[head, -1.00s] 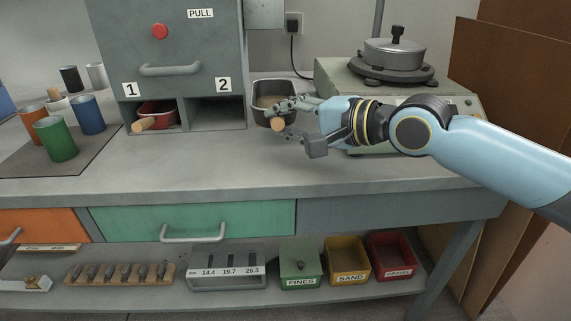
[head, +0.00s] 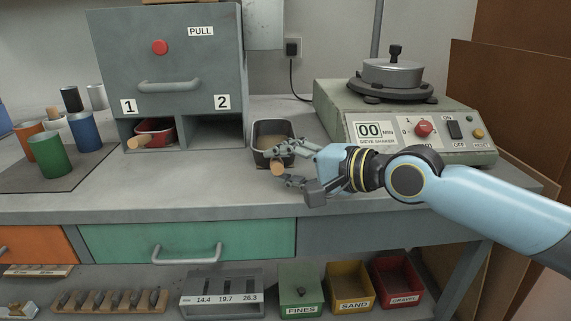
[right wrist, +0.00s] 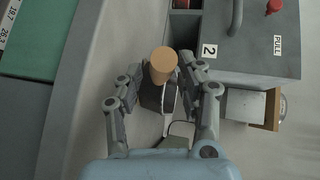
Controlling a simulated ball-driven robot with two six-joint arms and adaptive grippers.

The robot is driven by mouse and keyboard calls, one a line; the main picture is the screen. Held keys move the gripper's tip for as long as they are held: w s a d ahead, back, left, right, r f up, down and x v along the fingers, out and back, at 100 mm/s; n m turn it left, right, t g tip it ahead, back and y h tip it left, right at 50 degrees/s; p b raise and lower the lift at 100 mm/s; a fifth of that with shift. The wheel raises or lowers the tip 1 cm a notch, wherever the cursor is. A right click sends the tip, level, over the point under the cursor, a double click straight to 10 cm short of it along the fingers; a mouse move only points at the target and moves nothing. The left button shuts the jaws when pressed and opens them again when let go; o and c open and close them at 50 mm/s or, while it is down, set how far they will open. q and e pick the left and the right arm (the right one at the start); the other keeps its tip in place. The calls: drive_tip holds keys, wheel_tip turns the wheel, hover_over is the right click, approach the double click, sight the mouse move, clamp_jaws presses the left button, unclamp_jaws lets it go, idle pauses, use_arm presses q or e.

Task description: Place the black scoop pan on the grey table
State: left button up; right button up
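The black scoop pan (head: 258,134) is right of the grey cabinet and holds sandy material. Its wooden handle (head: 277,169) points toward me. My left gripper is out of view.
The grey cabinet (head: 170,55) holds a red scoop pan (head: 160,131) in bay 1; bay 2 is empty. The sieve shaker (head: 340,105) stands behind my right arm. Several coloured cups stand on a dark mat (head: 25,175) at left. The table front is clear.

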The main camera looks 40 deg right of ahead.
drive_tip(key=shift+o, duration=0.3)
drive_tip(key=shift+r, duration=0.15)
drive_tip(key=shift+s+d+r+p, duration=0.1)
drive_tip(key=shift+s+r+p, duration=0.05)
drive_tip(key=shift+s+p, duration=0.15)
drive_tip(key=p+v, duration=0.8)
drive_tip(key=v, duration=0.3)
drive_tip(key=shift+s, duration=0.2)
